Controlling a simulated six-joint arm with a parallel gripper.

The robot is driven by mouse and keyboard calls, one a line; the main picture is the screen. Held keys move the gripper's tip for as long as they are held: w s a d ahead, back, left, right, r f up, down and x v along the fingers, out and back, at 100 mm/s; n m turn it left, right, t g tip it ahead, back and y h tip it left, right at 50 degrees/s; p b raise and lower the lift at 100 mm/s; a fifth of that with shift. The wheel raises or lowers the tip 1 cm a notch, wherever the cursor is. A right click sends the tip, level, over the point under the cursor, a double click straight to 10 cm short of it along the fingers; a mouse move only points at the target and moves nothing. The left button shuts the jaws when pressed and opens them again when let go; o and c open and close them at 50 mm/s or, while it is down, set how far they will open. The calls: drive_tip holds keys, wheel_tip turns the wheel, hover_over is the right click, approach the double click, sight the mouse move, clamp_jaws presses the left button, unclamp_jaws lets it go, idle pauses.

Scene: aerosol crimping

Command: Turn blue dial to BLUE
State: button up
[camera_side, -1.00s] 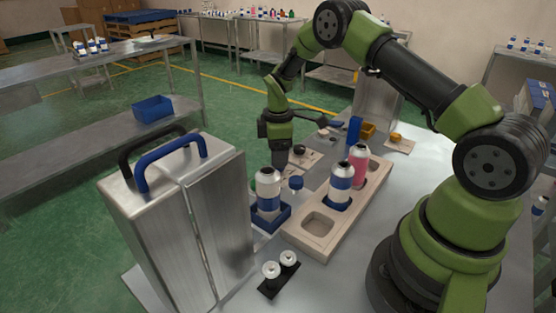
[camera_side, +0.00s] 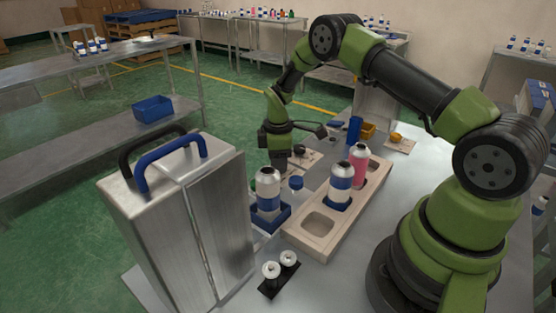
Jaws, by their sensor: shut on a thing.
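My gripper (camera_side: 279,164) points down at the work table, just behind the white and blue can (camera_side: 268,183) that stands in a blue holder (camera_side: 270,220). It is shut; its fingertips and what they grip are largely hidden behind the can. I take the gripped thing to be the blue dial, but no dial face, mark or setting can be read there. A small round blue-topped piece (camera_side: 296,183) shows just right of the fingers, apart from the can. I cannot tell if it belongs to the dial.
A wooden rack (camera_side: 318,252) holds a blue-banded can (camera_side: 341,184) and a pink can (camera_side: 358,165); its front pocket is empty. A black knob (camera_side: 300,150) and an orange knob (camera_side: 397,136) sit farther back. A metal case (camera_side: 180,220) and two white-topped valves (camera_side: 280,266) stand nearer.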

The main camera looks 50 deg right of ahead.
drive_tip(key=shift+m, duration=0.3)
drive_tip(key=m, duration=0.3)
drive_tip(key=shift+m, duration=0.4)
drive_tip(key=m, duration=0.4)
drive_tip(key=shift+m, duration=0.3)
drive_tip(key=m, duration=0.8)
drive_tip(key=shift+m, duration=0.3)
drive_tip(key=o, duration=0.9)
drive_tip(key=shift+o, duration=0.2)
